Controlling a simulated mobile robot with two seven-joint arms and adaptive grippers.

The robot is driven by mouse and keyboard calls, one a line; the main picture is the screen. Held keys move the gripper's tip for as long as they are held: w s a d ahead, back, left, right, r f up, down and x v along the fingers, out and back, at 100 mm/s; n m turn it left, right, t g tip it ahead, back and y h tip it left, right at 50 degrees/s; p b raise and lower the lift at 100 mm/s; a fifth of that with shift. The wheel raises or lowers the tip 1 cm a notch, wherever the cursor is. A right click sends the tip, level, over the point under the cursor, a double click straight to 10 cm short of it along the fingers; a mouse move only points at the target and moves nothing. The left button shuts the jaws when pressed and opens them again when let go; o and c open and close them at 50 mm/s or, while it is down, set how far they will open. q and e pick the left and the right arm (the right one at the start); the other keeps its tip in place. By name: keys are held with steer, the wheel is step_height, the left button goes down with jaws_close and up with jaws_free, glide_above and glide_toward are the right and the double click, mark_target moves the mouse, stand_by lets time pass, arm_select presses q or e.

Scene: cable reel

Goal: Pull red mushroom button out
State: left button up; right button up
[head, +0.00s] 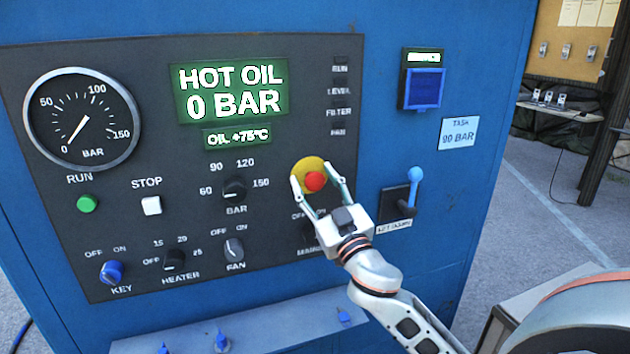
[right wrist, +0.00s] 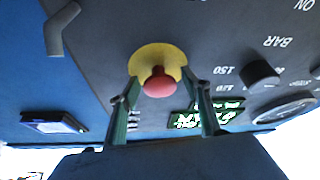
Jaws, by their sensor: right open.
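The red mushroom button (head: 315,182) sits on a yellow round plate (head: 312,164) at the right side of the dark control panel. It also shows in the right wrist view (right wrist: 159,82), in front of its yellow plate (right wrist: 157,58). My right gripper (head: 318,184) is open, with one finger on each side of the button. In the right wrist view the fingers (right wrist: 163,84) stand apart to the left and right of the red cap. Whether the fingertips touch the yellow plate I cannot tell. My left gripper is in neither view.
The dark panel (head: 120,215) carries a pressure gauge (head: 83,118), a green display (head: 232,91), a green RUN button (head: 87,204) and several knobs. A blue-handled lever (head: 414,185) stands close to the right of my gripper. A ledge (head: 260,322) with blue valves lies below.

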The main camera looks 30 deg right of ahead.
jaws_close()
steer(key=shift+s+a, duration=0.2)
steer(key=shift+s, duration=0.55)
steer(key=shift+w, duration=0.1)
steer(key=shift+c, duration=0.8)
jaws_free()
steer(key=shift+f, duration=0.1)
steer(key=shift+o, duration=0.8)
steer(key=shift+s, duration=0.25)
steer(key=shift+w, duration=0.1)
